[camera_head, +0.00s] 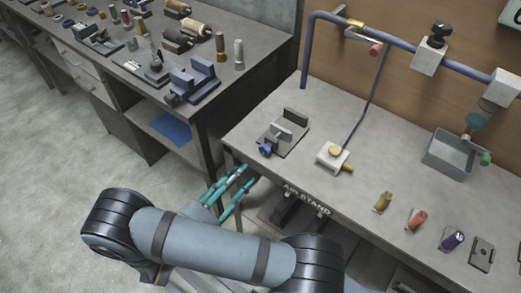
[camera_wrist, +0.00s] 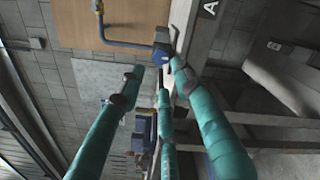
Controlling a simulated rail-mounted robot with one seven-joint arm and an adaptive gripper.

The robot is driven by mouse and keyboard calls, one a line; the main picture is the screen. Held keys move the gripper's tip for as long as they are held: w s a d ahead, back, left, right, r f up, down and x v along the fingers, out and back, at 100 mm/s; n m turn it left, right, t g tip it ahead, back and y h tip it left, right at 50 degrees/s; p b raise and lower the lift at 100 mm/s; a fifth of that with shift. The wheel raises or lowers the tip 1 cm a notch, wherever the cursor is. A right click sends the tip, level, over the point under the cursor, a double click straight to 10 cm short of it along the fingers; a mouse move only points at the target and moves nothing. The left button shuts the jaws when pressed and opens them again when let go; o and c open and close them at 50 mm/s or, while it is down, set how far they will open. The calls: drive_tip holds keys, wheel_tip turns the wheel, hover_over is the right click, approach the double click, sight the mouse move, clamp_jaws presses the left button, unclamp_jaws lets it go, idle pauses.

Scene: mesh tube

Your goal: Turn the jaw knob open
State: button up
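A small grey vise (camera_head: 285,133) with a blue jaw knob (camera_head: 265,149) sits near the left front corner of the air stand bench. The knob is on the vise's front left side. My gripper (camera_head: 246,175) has teal fingers and is just off the bench's front edge, below and left of the knob, apart from it. In the wrist view my gripper (camera_wrist: 154,74) shows its fingers spread, with nothing between them. A blue and black part (camera_wrist: 162,51) beyond the fingertips may be the knob and vise; it is too small to be sure.
A white block with a brass disc (camera_head: 335,152) stands right of the vise, with a thin hose rising from it. Several coloured fittings and a grey bin (camera_head: 452,153) are farther right. Another workbench (camera_head: 120,65) with blue blocks stands at the left.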

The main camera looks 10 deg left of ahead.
sight(264, 151)
drive_tip(key=p+x, duration=0.2)
drive_tip(key=x, duration=0.7)
drive_tip(key=shift+w+d, duration=0.2)
drive_tip(key=shift+w, duration=0.15)
drive_tip(key=c, duration=0.3)
clamp_jaws()
